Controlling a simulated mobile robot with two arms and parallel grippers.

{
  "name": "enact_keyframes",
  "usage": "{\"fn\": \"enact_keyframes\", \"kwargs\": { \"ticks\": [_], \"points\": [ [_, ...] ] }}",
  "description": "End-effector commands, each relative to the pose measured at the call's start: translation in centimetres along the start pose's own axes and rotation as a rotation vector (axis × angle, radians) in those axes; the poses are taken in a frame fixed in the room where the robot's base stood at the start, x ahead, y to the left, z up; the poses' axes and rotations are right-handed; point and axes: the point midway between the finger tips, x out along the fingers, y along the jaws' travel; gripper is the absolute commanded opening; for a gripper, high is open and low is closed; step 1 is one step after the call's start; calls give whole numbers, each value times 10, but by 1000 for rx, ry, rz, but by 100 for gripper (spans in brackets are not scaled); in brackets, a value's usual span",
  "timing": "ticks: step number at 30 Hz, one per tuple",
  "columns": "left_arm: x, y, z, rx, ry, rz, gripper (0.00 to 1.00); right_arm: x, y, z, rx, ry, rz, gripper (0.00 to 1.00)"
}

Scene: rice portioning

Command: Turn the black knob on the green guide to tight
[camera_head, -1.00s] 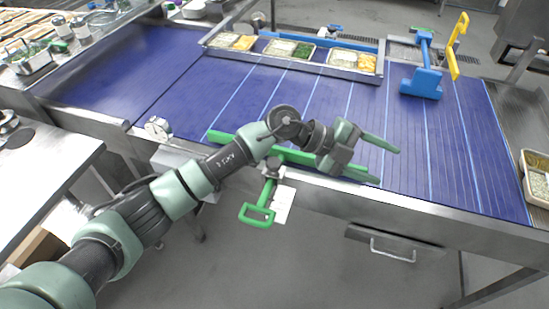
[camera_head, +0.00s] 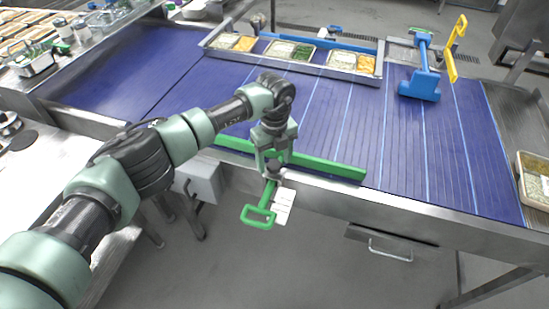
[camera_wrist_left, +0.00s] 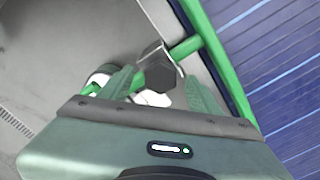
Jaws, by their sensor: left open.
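The green guide (camera_head: 325,167) lies as a long bar along the near edge of the blue conveyor, with a green handle (camera_head: 258,216) hanging off the front. Its black knob (camera_wrist_left: 158,77) sits on a metal clamp at the green rod; in the head view it is mostly hidden by the gripper. My left gripper (camera_head: 270,170) points down over the knob at the conveyor's front edge. In the left wrist view the open fingers (camera_wrist_left: 158,84) stand on either side of the knob, with no clear contact visible. My right gripper is not in view.
A blue guide (camera_head: 420,85) and a yellow handle (camera_head: 456,45) stand at the back right. A metal rack (camera_head: 310,58) with food trays runs along the far side. A white tag (camera_head: 284,206) hangs beside the green handle. The conveyor's middle is clear.

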Motion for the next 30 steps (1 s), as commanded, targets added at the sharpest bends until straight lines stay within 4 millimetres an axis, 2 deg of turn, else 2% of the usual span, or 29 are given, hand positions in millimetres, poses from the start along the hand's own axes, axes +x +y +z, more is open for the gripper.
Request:
{"fn": "enact_keyframes", "kwargs": {
  "ticks": [10,11,15,17,18,25,30],
  "points": [
    [8,0,-1,2,1,-1,63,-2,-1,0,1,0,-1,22],
    [8,0,-1,2,1,-1,60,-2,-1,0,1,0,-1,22],
    [7,0,-1,2,1,-1,21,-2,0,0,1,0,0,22],
    [7,0,-1,2,1,-1,4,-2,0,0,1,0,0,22],
    [7,0,-1,2,1,-1,0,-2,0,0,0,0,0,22],
    [8,0,0,24,0,-2,1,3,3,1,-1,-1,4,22],
    [10,0,0,91,0,-2,1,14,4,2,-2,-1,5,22]
  ]
}}
